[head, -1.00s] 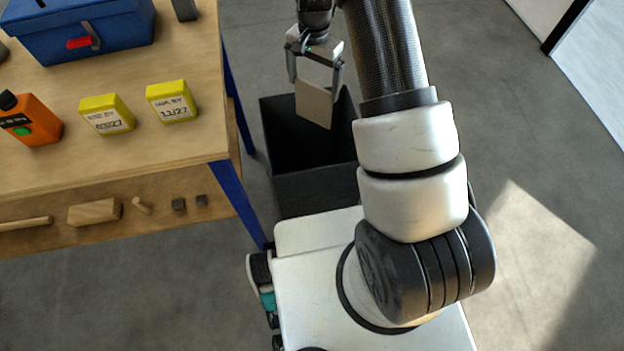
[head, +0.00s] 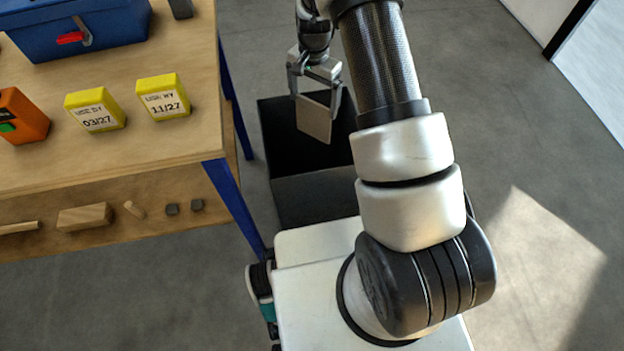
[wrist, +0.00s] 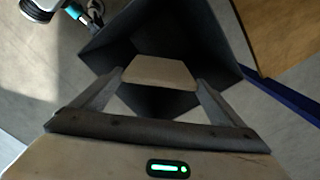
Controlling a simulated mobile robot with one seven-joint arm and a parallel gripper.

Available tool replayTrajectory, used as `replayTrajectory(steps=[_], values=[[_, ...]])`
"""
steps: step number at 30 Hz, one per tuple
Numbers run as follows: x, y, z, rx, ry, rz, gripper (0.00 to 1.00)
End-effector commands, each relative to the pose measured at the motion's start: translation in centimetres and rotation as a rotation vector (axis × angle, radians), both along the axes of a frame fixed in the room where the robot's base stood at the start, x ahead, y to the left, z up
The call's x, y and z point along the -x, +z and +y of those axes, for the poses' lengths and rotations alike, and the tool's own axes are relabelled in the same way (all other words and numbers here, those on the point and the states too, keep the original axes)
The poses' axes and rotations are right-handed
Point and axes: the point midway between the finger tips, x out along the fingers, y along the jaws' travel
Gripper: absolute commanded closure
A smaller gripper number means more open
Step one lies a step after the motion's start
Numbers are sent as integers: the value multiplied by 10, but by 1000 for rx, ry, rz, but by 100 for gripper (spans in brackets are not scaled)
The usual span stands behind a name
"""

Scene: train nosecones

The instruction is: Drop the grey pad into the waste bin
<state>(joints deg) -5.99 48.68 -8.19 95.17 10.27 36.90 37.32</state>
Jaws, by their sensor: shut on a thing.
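The grey pad (head: 314,118) is a flat, square, beige-grey slab hanging from my gripper (head: 314,92). My gripper is shut on it, with one finger at each side edge. In the wrist view the pad (wrist: 160,72) sits between the two fingers (wrist: 158,88). The waste bin (head: 318,198) is a black, open-topped box on the floor beside the bench. The pad hangs over the bin's opening in the head view. In the wrist view the bin's dark inside (wrist: 165,35) lies behind the pad. The height between pad and bin is hard to tell.
A wooden workbench (head: 180,128) with blue legs stands left of the bin. On it are two yellow dated boxes (head: 96,110), (head: 163,97), an orange item (head: 22,118) and a blue toolbox (head: 85,28). Its lower shelf (head: 130,222) holds small blocks. Floor at right is clear.

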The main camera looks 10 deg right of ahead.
Motion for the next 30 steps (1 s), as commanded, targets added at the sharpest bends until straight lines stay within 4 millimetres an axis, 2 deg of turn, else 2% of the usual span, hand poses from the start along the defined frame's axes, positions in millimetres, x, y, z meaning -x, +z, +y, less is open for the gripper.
replayTrajectory(steps=[2,3,10,14,17,30], values=[[0,0,0,0,0,0,40],[0,0,0,0,0,0,0],[0,1,0,0,0,0,0],[-1,11,0,0,0,-3,0],[-1,27,0,0,0,-3,0],[-1,133,0,1,1,-4,0]])
